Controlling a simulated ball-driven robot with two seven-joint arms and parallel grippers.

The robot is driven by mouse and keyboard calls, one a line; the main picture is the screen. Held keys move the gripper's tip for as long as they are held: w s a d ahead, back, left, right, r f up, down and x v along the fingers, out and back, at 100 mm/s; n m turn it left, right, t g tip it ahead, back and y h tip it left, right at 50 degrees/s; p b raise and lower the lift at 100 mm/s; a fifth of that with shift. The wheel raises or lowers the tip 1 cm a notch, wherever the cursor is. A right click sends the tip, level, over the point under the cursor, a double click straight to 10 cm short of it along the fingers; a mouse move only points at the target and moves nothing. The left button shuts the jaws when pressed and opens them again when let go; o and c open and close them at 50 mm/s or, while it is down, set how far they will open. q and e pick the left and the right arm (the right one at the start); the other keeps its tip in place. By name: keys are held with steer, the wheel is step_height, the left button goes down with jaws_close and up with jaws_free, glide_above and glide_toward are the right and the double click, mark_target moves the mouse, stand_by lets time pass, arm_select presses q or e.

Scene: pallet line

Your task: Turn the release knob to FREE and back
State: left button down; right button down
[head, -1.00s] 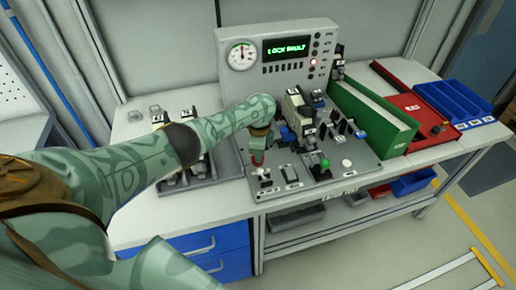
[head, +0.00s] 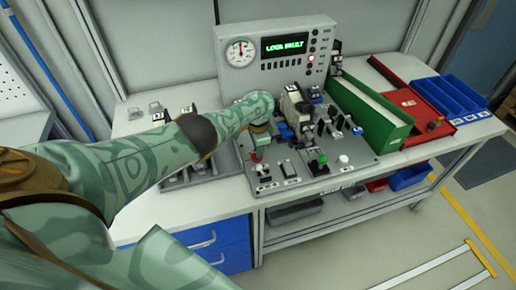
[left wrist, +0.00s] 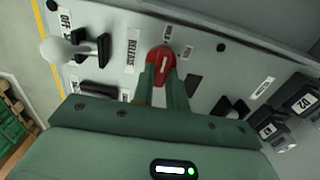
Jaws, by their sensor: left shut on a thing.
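The red release knob (left wrist: 160,60) sits on the grey control panel beside a RELEASE label (left wrist: 132,50). My left gripper (left wrist: 162,74) is shut on the knob, one finger on either side. In the head view the knob (head: 256,157) shows as a small red patch below my left gripper (head: 258,149). The knob's exact pointing is hard to tell. The display (head: 285,44) reads LOCK FAULT in green, and a red lamp (head: 311,58) beside it is lit. My right gripper is not in view.
A pale block assembly (head: 293,103) rises close to my gripper. A green bin (head: 375,118) and a blue tray (head: 455,100) stand farther right.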

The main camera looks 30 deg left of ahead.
arm_select(q)
steer(key=c, duration=1.4)
jaws_free()
step_height(320, 180, up, 16)
steer(key=p, duration=1.1)
steer(key=shift+r, duration=0.15)
